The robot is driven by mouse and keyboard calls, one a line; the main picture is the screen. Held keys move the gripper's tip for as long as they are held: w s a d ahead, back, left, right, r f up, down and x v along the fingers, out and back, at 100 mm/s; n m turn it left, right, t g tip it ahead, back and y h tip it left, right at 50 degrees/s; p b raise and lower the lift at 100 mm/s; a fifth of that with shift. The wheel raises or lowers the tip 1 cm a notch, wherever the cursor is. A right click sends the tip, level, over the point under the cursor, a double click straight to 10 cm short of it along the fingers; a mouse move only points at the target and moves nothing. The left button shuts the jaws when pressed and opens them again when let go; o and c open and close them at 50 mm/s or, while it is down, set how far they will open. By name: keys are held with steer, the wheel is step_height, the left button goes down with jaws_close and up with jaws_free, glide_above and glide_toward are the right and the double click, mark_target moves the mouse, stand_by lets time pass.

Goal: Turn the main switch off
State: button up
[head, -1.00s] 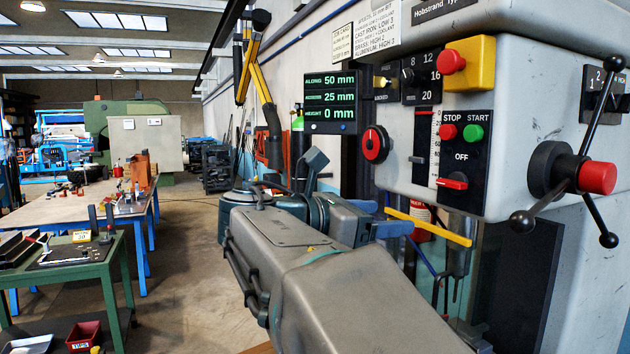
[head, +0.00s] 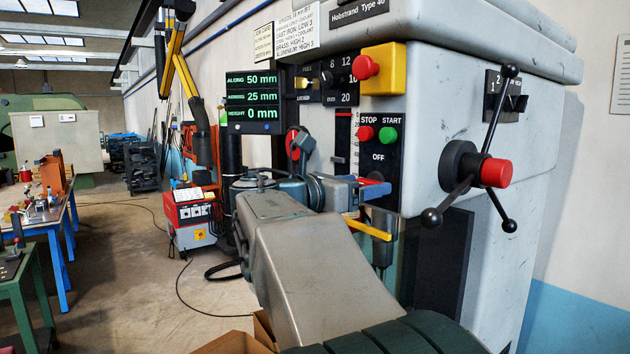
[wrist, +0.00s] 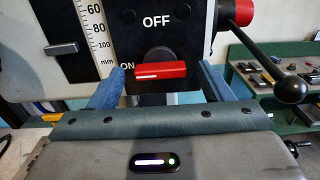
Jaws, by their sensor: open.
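The main switch is a red bar handle (wrist: 165,71) on a dark round knob below the word OFF. The handle lies level, its white mark at the left end beside the word ON. In the head view, part of the red handle (head: 376,191) shows beside my gripper (head: 362,186) at the panel's lower edge. In the wrist view, my gripper (wrist: 161,74) is open, with one blue finger on each side of the handle. The fingers lie close to its ends; I cannot tell whether they touch it.
Red STOP (head: 366,133) and green START (head: 388,135) buttons sit above the switch. A yellow box with a red button (head: 383,68) is higher up. A red-hubbed handwheel (head: 480,172) with black arms juts out to the right. A yellow bar (head: 368,228) is below the gripper.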

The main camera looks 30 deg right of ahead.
steer(key=shift+d, duration=0.45)
steer(key=c, duration=1)
steer(key=shift+m+b, duration=6.4)
steer(key=shift+m, duration=2.5)
